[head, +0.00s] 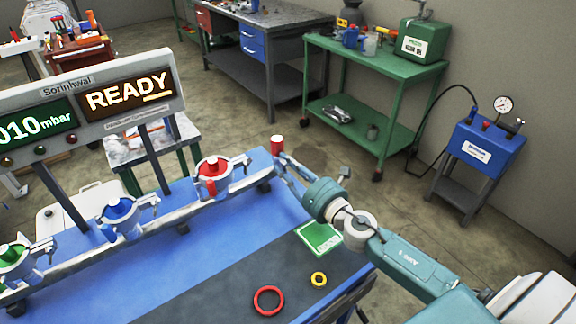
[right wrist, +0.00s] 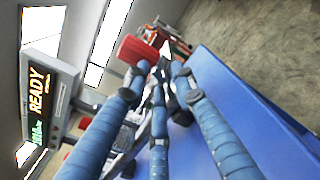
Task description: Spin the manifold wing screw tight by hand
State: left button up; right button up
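The manifold rail (head: 150,232) runs along the blue bench in the head view. It carries green (head: 15,254), blue (head: 120,209) and red (head: 213,168) clamp fittings with metal wing-like parts at their sides. My right gripper (head: 280,166) is at the rail's right end, close to the red fitting. A red cylinder (head: 277,145) stands just above its fingers; it also shows beyond the fingertips in the right wrist view (right wrist: 137,50). There my right gripper's fingers (right wrist: 160,74) are slightly apart around pale metal. Whether they touch or grip anything is unclear. My left gripper is out of view.
A sign (head: 90,105) reading READY and mbar stands behind the rail. A red ring (head: 268,300), a yellow ring (head: 319,279) and a green card (head: 319,237) lie on the bench. A green cart (head: 390,110) and blue pump unit (head: 485,150) stand behind.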

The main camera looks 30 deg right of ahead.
jog(key=shift+s, duration=0.15)
jog(key=s, duration=0.4)
jog(key=s+d, duration=0.1)
jog(key=s, duration=0.6)
jog(key=shift+s+d+r, duration=0.1)
jog(key=shift+s+d, duration=0.25)
jog(key=shift+s, duration=0.05)
